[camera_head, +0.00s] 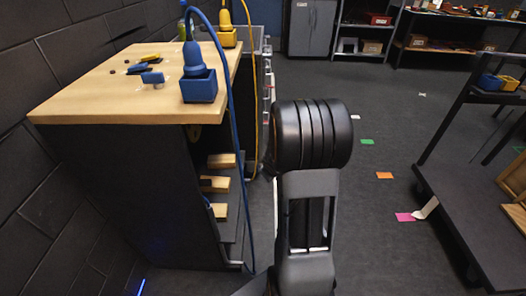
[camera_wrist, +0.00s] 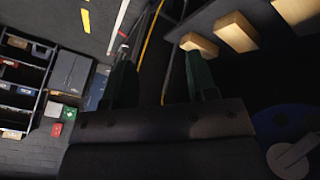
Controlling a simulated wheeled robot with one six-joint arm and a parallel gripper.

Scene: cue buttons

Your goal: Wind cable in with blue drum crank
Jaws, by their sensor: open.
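In the wrist view a blue round part (camera_wrist: 272,122), likely the blue drum, sits at the lower right edge, partly cut off. A light grey bar-like part (camera_wrist: 290,158), perhaps its crank, lies over it. My gripper (camera_wrist: 160,72) is open, with its two dark fingers apart and nothing seen between them. The blue part is to the right of the fingers, apart from them. In the head view a blue cable (camera_head: 231,110) arcs from a blue plug in a blue box (camera_head: 199,87) down the bench side to the floor. My arm hides my gripper there.
The wooden-topped bench (camera_head: 120,85) stands at left, with several wooden blocks (camera_head: 222,160) on its side. A yellow cable (camera_head: 254,80) hangs behind the blue one. A dark cart (camera_head: 470,205) stands at right. Floor between is mostly clear, with coloured cards (camera_head: 384,175).

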